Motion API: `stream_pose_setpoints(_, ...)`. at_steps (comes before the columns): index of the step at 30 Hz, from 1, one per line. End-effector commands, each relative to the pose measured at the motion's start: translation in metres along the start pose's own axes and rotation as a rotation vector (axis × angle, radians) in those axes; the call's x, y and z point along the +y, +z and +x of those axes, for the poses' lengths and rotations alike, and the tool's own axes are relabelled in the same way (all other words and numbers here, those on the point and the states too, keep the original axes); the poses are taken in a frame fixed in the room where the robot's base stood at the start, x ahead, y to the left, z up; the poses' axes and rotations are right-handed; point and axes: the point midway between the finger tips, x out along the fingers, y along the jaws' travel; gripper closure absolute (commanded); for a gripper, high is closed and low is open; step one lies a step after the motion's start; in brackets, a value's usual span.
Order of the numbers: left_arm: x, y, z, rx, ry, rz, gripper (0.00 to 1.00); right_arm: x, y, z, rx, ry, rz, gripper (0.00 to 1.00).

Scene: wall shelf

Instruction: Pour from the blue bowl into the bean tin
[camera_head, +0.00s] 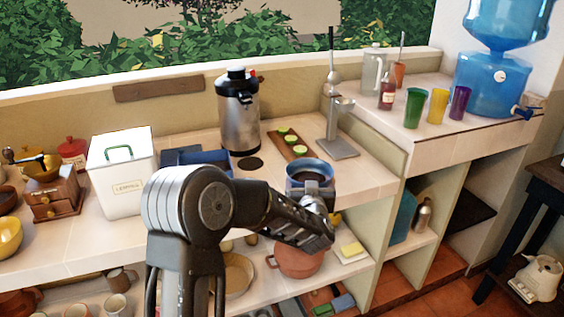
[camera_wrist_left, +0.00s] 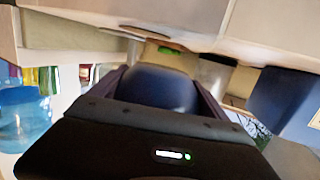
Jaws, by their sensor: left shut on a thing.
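The blue bowl (camera_head: 309,167) shows in the head view with a dark inside, above the front right of the counter. My left gripper (camera_head: 318,212) comes up to its near side and is shut on it. In the left wrist view the bowl (camera_wrist_left: 157,87) sits between the two dark fingers. A dark blue container (camera_head: 190,157), partly hidden by my arm, stands on the counter right of the white box. I cannot tell whether it is the bean tin. My right gripper is not in view.
A white lidded box (camera_head: 122,172) stands at the left. A steel urn (camera_head: 239,115), a board with green slices (camera_head: 291,144) and a metal stand (camera_head: 338,140) are behind the bowl. A reddish pot (camera_head: 297,261) sits on the lower shelf.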

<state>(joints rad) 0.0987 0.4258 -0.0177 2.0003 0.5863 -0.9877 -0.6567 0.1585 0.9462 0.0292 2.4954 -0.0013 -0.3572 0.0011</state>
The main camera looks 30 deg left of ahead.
Motion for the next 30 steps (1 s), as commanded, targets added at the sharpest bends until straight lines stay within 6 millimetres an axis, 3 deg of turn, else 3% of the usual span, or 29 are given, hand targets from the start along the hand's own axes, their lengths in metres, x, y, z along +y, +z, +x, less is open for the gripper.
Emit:
stream_pose_setpoints(6, 0.073, 0.052, -0.063, -0.004, 0.301, 0.046, 0.72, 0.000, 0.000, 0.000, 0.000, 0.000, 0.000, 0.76)
stream_pose_setpoints(12, 0.112, 0.084, -0.115, -0.001, 0.495, 0.074, 0.72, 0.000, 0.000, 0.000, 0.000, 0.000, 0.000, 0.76)
stream_pose_setpoints(18, 0.125, 0.095, -0.138, 0.003, 0.570, 0.085, 0.72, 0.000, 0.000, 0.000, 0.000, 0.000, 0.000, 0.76)
stream_pose_setpoints(30, 0.126, 0.095, -0.139, 0.004, 0.574, 0.086, 0.72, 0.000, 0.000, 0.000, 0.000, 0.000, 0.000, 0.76)
